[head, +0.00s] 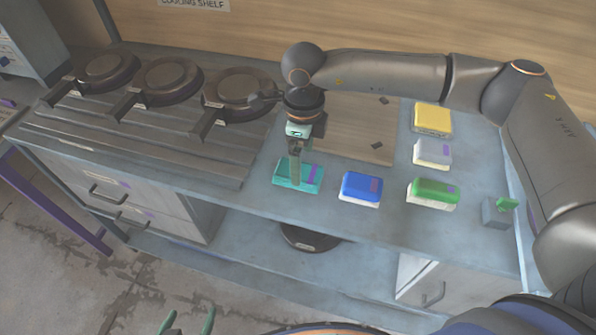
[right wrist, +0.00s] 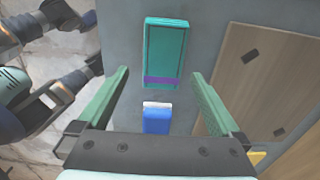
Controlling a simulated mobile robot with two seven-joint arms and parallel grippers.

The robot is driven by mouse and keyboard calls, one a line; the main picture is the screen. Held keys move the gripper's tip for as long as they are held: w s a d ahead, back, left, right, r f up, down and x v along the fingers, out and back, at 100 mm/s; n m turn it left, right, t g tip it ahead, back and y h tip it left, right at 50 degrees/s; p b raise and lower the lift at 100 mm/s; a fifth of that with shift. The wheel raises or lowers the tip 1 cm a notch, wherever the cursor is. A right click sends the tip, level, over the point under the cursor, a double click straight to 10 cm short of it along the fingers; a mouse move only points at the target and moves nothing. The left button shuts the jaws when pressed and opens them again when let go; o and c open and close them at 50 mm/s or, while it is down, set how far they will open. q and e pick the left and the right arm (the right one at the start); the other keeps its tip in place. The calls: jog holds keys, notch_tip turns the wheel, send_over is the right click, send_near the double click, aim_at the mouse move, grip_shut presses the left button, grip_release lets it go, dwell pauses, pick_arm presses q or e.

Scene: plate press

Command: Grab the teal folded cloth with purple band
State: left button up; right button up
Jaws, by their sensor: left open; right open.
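The teal folded cloth with a purple band (head: 284,172) lies flat on the grey worktop near its front edge. In the right wrist view the teal cloth (right wrist: 165,50) sits ahead, its purple band at the near end. My right gripper (head: 296,180) points down over the cloth, hiding part of it in the head view. In the right wrist view its green fingers (right wrist: 160,73) are spread wide and empty, one on each side of the cloth's line. My left gripper (head: 190,314) is open and empty at the bottom edge of the head view.
A blue cloth (head: 358,187) lies just right of the teal one, and a green cloth (head: 432,191) further right. Several dark round plate presses (head: 170,80) stand left. A wooden board (head: 365,130) lies behind.

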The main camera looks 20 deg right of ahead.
aim_at(312, 174)
jog(key=f, duration=0.5)
jog(key=shift+w+p, duration=0.2)
jog(key=shift+p, duration=0.2)
jog(key=shift+r, duration=0.1)
jog(key=c, duration=1.2)
jog(key=shift+c, duration=0.2)
